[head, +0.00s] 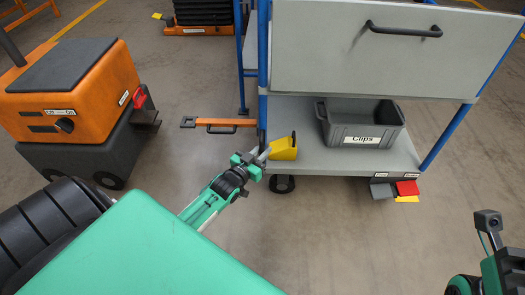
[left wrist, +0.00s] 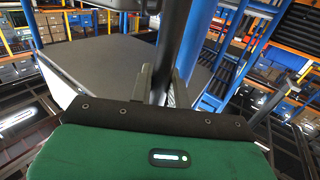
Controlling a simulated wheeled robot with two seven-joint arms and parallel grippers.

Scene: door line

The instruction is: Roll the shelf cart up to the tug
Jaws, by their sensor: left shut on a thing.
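The shelf cart (head: 240,85) has blue posts, a grey drawer front and a grey lower shelf on castors. An orange tow bar (head: 220,123) with a black handle sticks out from its left side. The orange and dark grey tug (head: 75,90) stands to the left, with a red part (head: 140,98) on the side facing the cart. A gap of floor separates bar and tug. My left gripper (head: 262,155) is at the cart's near left corner, shut on a dark upright bar (left wrist: 165,65) seen between its fingers in the left wrist view. My right arm shows at lower right; its fingertips do not.
A dark stack on an orange base (head: 198,28) stands behind. Floor between tug and cart is clear.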

